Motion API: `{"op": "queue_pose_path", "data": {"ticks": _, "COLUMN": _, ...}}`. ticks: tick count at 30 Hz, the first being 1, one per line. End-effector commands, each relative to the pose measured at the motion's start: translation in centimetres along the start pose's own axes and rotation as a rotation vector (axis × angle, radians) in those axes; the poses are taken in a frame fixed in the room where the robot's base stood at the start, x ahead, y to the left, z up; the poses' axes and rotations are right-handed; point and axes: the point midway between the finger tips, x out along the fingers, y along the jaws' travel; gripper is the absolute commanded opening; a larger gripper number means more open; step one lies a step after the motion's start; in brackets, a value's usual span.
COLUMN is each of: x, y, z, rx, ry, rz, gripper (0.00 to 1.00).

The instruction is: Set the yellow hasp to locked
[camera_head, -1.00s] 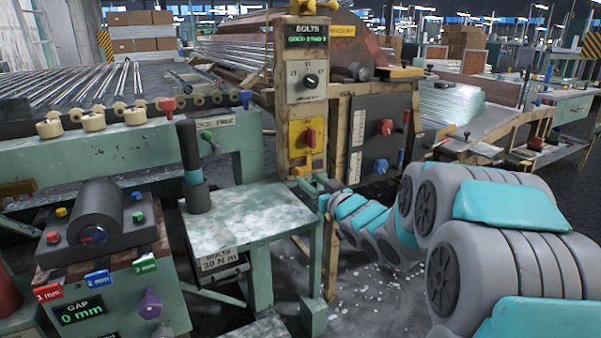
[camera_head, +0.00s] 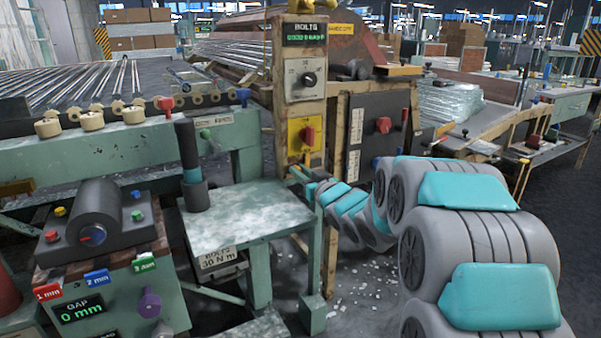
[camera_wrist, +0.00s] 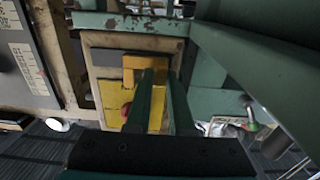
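The yellow plate (camera_head: 305,136) with a red knob (camera_head: 308,136) is on the front of the upright post in the head view. In the wrist view the yellow hasp (camera_wrist: 140,66) shows as a raised yellow piece at the upper edge of the yellow plate (camera_wrist: 113,92). My gripper (camera_wrist: 161,76) is in front of it, two dark green fingers apart with a gap between them. The left finger overlaps the hasp and hides part of it; I cannot tell whether they touch. The red knob (camera_wrist: 125,108) is partly behind the left finger.
A green table (camera_head: 245,213) stands left of my arm, with a dark cylinder (camera_head: 190,165) upright on it. A grey panel (camera_head: 380,125) with a red knob is right of the post. In the wrist view green beams (camera_wrist: 255,65) run close on the right.

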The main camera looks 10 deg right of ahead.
Motion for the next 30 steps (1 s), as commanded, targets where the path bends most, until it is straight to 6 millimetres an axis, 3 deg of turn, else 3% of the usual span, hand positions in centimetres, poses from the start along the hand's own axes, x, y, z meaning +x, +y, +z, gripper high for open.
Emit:
{"op": "queue_pose_path", "data": {"ticks": 5, "x": -0.01, "y": 0.01, "z": 0.01, "rx": 0.000, "ry": 0.000, "rz": 0.000, "gripper": 0.00}}
{"op": "queue_pose_path", "data": {"ticks": 30, "x": -0.01, "y": 0.00, "z": 0.06, "rx": 0.000, "ry": -0.001, "rz": 0.000, "gripper": 0.00}}
